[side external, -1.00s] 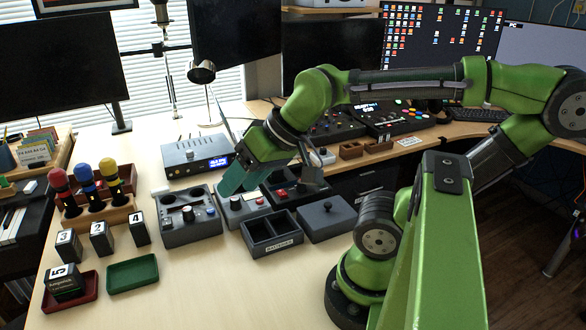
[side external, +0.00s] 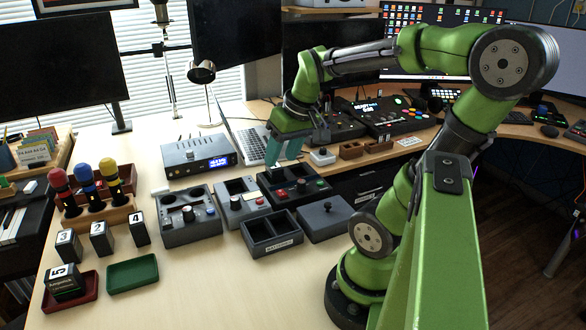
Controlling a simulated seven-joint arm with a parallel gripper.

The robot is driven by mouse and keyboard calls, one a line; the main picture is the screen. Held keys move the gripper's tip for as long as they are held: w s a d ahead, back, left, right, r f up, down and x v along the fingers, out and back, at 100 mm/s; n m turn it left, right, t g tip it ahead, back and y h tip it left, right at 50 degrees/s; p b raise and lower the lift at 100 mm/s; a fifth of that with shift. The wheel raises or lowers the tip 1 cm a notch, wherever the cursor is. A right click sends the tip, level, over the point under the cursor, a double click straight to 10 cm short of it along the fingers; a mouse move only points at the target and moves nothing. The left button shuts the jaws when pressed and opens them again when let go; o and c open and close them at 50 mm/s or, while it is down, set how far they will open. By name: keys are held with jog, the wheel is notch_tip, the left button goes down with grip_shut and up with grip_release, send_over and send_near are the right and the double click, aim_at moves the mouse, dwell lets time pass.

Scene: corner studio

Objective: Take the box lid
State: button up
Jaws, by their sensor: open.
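The box lid (side external: 325,218) is a dark grey flat square with a small round knob on top. It lies on the table to the right of an open dark box with two compartments (side external: 271,250), which has a white label on its front. My gripper (side external: 283,158) has teal fingers, points down and is open. It is above and behind the lid, up and to the left of it in the picture, over the back of the dark control boxes. I see nothing between its fingers.
Dark control boxes with knobs and buttons (side external: 298,190) stand just behind the box and lid. A laptop (side external: 247,135) and a grey device with a lit display (side external: 197,157) are further back. A green tray (side external: 133,274) lies front left. The table in front of the box is clear.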

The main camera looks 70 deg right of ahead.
jog(key=s+d+n+g, duration=0.3)
jog(key=s+d, duration=0.4)
jog(key=d, duration=0.2)
jog(key=n+g, duration=0.1)
jog(key=n, duration=0.2)
send_over(328, 203)
jog(key=shift+y, duration=0.3)
jog(key=f, duration=1.1)
jog(key=shift+w+f, duration=0.3)
jog(key=shift+s+f, duration=0.2)
jog(key=shift+f, duration=1.2)
jog(key=shift+s+f, duration=0.15)
jog(key=shift+f, duration=1.2)
grip_shut()
